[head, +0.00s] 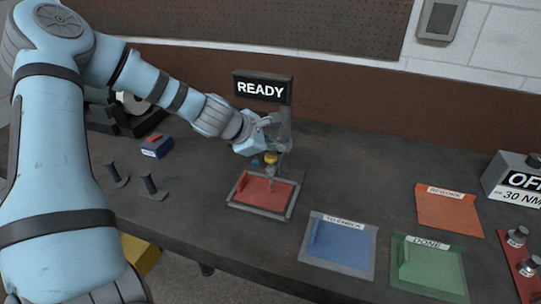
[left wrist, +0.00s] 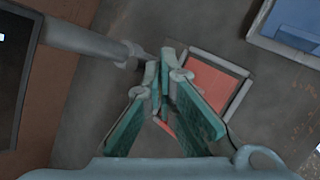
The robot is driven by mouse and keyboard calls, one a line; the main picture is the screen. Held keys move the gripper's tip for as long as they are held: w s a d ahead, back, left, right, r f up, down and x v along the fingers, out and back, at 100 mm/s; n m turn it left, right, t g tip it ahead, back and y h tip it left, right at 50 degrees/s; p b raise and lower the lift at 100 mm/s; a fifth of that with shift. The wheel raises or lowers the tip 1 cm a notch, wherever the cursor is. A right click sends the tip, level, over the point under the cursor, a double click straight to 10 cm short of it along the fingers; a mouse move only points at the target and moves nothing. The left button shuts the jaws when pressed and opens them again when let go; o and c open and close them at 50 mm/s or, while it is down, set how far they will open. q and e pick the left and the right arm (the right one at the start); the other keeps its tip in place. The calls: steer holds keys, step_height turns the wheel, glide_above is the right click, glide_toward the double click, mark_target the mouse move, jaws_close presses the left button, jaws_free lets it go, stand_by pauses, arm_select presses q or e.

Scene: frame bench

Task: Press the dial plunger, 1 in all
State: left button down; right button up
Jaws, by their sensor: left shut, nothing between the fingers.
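The dial stand (head: 285,127) carries a black READY sign on its post, over a red pad (head: 259,190) in a grey frame. A small yellow part (head: 271,158) with a grey stem below it hangs above the pad; I take it for the dial plunger. My left gripper (head: 267,148) is shut and empty, right at the top of the yellow part; I cannot tell whether they touch. In the left wrist view the teal fingers (left wrist: 160,87) meet at their tips beside the stand's post (left wrist: 85,38), and hide the plunger. My right gripper is out of view.
A blue TO CHECK tray (head: 341,270), a green DONE tray (head: 428,285) and an orange REWORK tray (head: 449,215) lie to the right.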

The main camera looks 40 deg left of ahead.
arm_select(q)
steer(key=shift+f+b, duration=0.8)
steer(key=shift+f, duration=0.3)
stand_by(0.7)
steer(key=shift+r+p, duration=1.7)
steer(key=shift+p, duration=0.35)
step_height(320, 180, up, 5)
steer(key=p, duration=0.5)
steer(key=shift+r+p, duration=0.1)
steer(key=shift+p, duration=0.3)
